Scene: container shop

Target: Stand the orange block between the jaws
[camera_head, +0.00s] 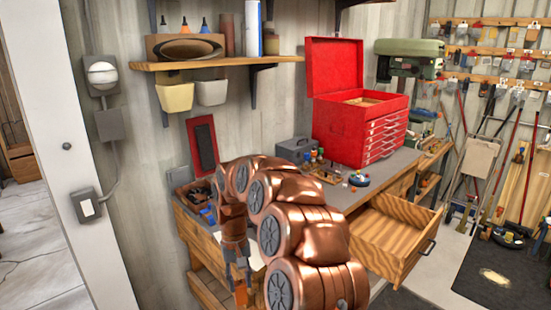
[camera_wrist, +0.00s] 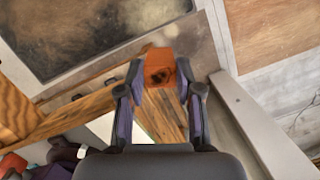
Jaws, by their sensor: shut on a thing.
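The orange block (camera_wrist: 160,67) is between the two fingertips of my gripper (camera_wrist: 160,82) in the wrist view, with a dark mark on its near face. Both fingers close on its sides and hold it. In the head view my gripper (camera_head: 240,276) hangs pointing down in front of the bench's left end, partly hidden by my copper arm. An orange patch that looks like the block (camera_head: 240,296) shows at its tips.
A workbench (camera_head: 345,195) carries a red tool chest (camera_head: 340,128), a grey box (camera_head: 295,147) and small items. An open wooden drawer (camera_head: 385,238) juts out right of my arm. A shelf (camera_head: 215,63) hangs above. Dark mats (camera_head: 505,275) lie on the floor at right.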

